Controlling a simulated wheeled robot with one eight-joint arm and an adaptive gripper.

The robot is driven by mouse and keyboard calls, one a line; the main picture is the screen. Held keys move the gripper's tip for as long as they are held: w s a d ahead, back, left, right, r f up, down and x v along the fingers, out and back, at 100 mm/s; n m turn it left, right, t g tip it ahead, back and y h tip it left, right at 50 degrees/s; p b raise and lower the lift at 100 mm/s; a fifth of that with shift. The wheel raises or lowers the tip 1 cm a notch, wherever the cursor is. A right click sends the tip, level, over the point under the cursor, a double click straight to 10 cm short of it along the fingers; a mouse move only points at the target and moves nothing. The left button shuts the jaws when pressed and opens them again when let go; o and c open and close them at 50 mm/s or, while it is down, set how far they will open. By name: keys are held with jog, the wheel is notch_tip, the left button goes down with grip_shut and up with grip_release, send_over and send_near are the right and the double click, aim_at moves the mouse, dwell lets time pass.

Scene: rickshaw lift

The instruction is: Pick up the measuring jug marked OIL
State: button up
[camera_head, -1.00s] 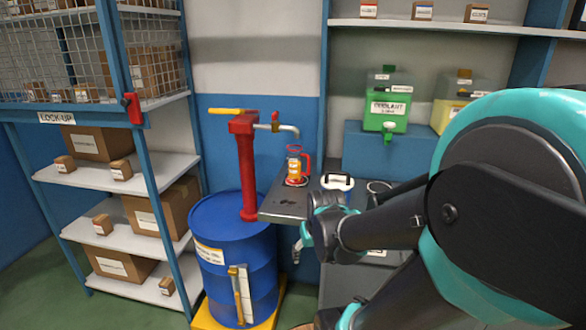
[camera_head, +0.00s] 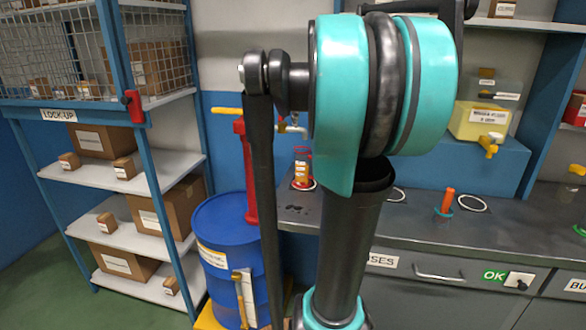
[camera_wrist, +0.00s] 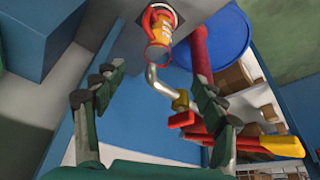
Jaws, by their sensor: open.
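The measuring jug (camera_head: 302,169), clear with orange-yellow contents and red trim, stands upright at the left end of the grey counter. My arm partly covers it, and I cannot read its label. In the wrist view, which looks at the scene upside down, the jug (camera_wrist: 157,34) is at top centre beyond my fingertips, with a red handle on its left side. My gripper (camera_wrist: 155,92) is open and empty, its fingers spread left and right, apart from the jug. My arm hides the gripper in the head view.
A red pump (camera_head: 247,170) with a bent metal spout (camera_wrist: 160,82) and yellow lever rises from a blue drum (camera_head: 232,222) close to the jug. The spout shows between my fingers. The counter (camera_head: 420,228) carries an orange-handled item (camera_head: 447,202). Boxed shelves (camera_head: 125,185) stand left.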

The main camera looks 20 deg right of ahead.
jog(key=r, duration=0.1)
send_near(306, 168)
jog(key=w+f, duration=0.5)
jog(key=w, duration=0.1)
jog(key=shift+s+a+r, duration=0.1)
jog(key=shift+c, duration=0.3)
grip_shut()
dwell(0.4)
